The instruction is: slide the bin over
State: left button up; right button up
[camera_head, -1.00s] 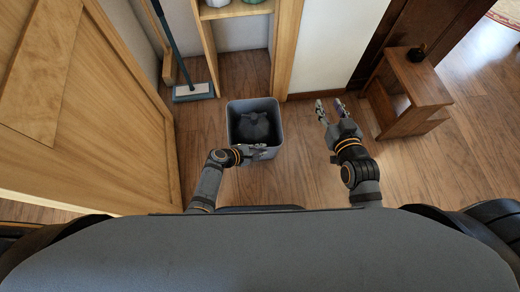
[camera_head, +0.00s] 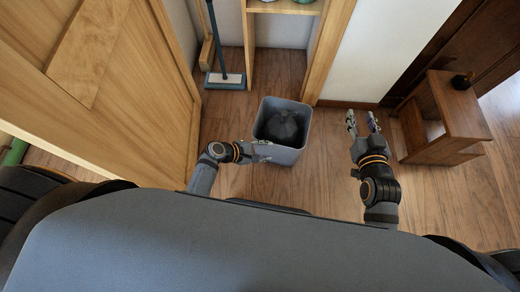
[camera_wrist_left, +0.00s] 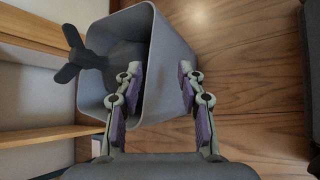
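My left gripper (camera_head: 263,152) is at the bin's near left side, by the rim. In the left wrist view my left gripper (camera_wrist_left: 160,82) has its fingers apart, one across the bin's mouth and one across its outer wall (camera_wrist_left: 172,65). I cannot tell whether they touch it. My right gripper (camera_head: 363,124) is open and empty above the floor, to the right of the bin.
A wooden door or panel (camera_head: 130,100) stands close on the left. A broom (camera_head: 226,81) and an open shelf frame (camera_head: 335,45) are behind the bin. A small brown side table (camera_head: 440,118) is at the right.

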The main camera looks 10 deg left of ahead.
pick_arm(q)
jog(key=shift+v, duration=1.45)
